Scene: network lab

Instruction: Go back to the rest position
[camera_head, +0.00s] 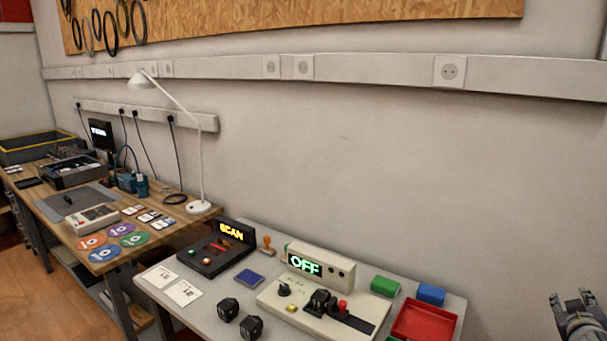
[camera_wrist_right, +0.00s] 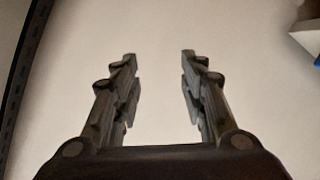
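My right gripper (camera_head: 578,312) is at the lower right edge of the head view, to the right of the white table. In the right wrist view its two fingers (camera_wrist_right: 160,90) stand apart with nothing between them, so it is open and empty. A plain pale surface lies behind the fingers. My left gripper does not show in either view.
A white table (camera_head: 225,290) carries a console reading OFF (camera_head: 320,285), a scan device (camera_head: 215,250), a red tray (camera_head: 425,322), and green (camera_head: 385,286) and blue blocks (camera_head: 431,294). A wooden bench (camera_head: 160,238) with a lamp (camera_head: 185,110) stands left.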

